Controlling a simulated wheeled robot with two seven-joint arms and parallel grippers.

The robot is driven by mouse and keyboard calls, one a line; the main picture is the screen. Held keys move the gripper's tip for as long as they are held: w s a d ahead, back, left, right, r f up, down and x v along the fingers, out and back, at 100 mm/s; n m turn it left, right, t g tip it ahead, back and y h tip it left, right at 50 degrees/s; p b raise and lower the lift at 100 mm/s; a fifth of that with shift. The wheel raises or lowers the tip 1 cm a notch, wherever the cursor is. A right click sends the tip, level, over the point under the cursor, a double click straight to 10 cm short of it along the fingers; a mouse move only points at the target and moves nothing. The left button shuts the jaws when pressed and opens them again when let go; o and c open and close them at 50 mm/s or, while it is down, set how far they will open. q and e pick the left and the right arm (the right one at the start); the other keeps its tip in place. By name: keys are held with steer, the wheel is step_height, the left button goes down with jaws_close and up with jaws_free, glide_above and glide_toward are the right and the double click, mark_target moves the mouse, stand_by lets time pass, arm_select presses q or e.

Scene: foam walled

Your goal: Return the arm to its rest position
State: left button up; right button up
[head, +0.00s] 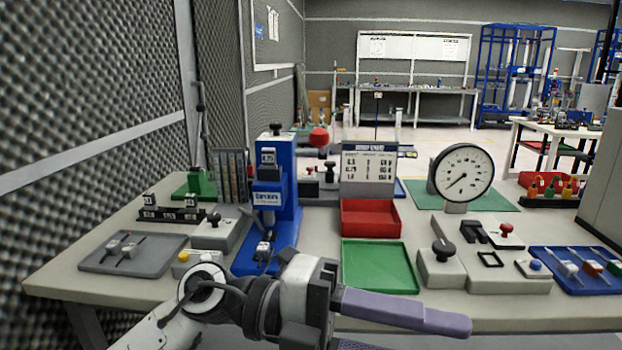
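My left arm comes in from the bottom left, in front of the table. My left gripper (452,321) points to the right, across the table's front edge, below the green tray. Its long purple-grey finger part is seen from the side, so the gap between the fingers is hidden. I see no separate object clearly held in it. My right gripper is not in view.
The white table (330,247) holds a blue press-like device (284,205), a green tray (378,268), a red bin (370,218), a round dial gauge (463,173), a grey tray (130,255) and a blue tray (575,284). A foam wall (80,90) stands at left.

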arm_select(q)
steer(key=w+a+r+n+t+h+p, duration=0.1)
steer(key=w+a+n+t+h, duration=0.6)
steer(key=n+t, duration=0.55)
steer(key=w+a+f+n+t+y+p, duration=0.1)
steer(key=w+a+f+n+t+y, duration=0.25)
steer(key=f+n+t+y, duration=0.3)
steer(key=w+a+f+n+t+y, duration=0.35)
steer(key=f+n+y, duration=0.3)
steer(key=n, duration=0.35)
steer(key=s+a+f+n+g+y, duration=0.1)
steer(key=s+a+f+n+y, duration=0.25)
steer(key=f, duration=0.45)
steer(key=s+a+f+n+g+y, duration=0.25)
steer(key=a+f, duration=0.25)
steer(key=f, duration=0.4)
steer(key=s+a+f+g+y, duration=0.1)
steer(key=s+a+f+g, duration=0.1)
steer(key=s+f, duration=0.4)
steer(key=s+a+f+n+g+y+p, duration=0.1)
steer(key=s+a+f+g, duration=0.1)
steer(key=s+f, duration=0.5)
steer(key=shift+s+a+n+g, duration=0.2)
steer(key=shift+s+n+g, duration=0.1)
steer(key=shift+s+g, duration=0.4)
